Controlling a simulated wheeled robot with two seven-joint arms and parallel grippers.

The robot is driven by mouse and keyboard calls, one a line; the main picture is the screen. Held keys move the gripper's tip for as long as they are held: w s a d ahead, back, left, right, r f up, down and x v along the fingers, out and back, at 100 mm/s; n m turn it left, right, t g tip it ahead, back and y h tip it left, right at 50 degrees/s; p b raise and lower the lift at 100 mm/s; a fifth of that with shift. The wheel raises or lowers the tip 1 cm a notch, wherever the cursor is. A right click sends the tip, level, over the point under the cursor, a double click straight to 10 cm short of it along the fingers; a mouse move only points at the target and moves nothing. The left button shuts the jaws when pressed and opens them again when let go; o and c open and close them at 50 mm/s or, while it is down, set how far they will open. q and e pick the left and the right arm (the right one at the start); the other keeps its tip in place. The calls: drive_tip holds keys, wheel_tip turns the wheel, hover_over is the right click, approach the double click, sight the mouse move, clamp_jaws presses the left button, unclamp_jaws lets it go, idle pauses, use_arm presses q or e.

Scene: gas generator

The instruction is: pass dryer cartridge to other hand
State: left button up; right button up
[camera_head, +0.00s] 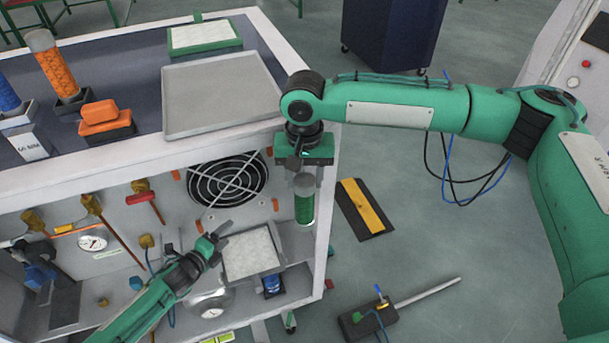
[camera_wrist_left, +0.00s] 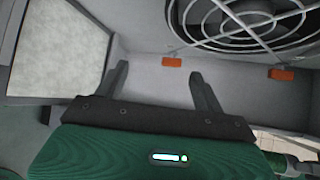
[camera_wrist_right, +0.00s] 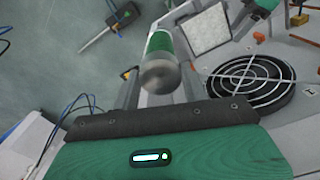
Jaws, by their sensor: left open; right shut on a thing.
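The dryer cartridge (camera_head: 304,207), green with a grey metal cap, hangs upright below my right gripper (camera_head: 304,170) near the cabinet's right front corner. In the right wrist view the cartridge (camera_wrist_right: 161,55) sits between the fingers of my right gripper (camera_wrist_right: 159,85), which is shut on its capped end. My left gripper (camera_head: 219,234) is in front of the cabinet below the fan, left of the cartridge and apart from it. In the left wrist view my left gripper (camera_wrist_left: 158,75) is open with nothing between its fingers; the cartridge is not visible there.
The fan grille (camera_head: 228,180) and a white filter panel (camera_head: 251,252) are close to my left gripper. An orange cartridge (camera_head: 53,66) and a blue cartridge (camera_head: 8,97) stand on the cabinet top beside a grey tray (camera_head: 220,95). Floor right of the cabinet holds a black-yellow ramp (camera_head: 361,207).

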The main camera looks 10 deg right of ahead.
use_arm(q)
drive_tip(key=s+a+f+n+g+y, duration=0.25)
drive_tip(key=s+f+n, duration=0.25)
drive_tip(key=s+f, duration=0.3)
drive_tip(key=s+a+f+n+g+y, duration=0.15)
drive_tip(key=s+a+f+n, duration=0.35)
drive_tip(key=f, duration=0.6)
drive_tip(key=s+a+f+n+g+y, duration=0.1)
drive_tip(key=s+a+f+n+y, duration=0.15)
drive_tip(key=s+f+n, duration=0.45)
drive_tip(key=s+f+n+g, duration=0.2)
drive_tip(key=s+f, duration=0.3)
drive_tip(key=s, duration=0.6)
drive_tip(key=s+d+f+n+g+y, duration=0.1)
drive_tip(key=s+f+n+g, duration=0.1)
drive_tip(key=s, duration=0.9)
drive_tip(key=s+f+n+g, duration=0.2)
drive_tip(key=s+f, duration=0.5)
drive_tip(key=s, duration=0.4)
drive_tip(key=shift+s+d+f+n, duration=0.3)
drive_tip(key=shift+s+d+n, duration=0.1)
drive_tip(key=shift+n, duration=0.4)
drive_tip(key=shift+y, duration=0.25)
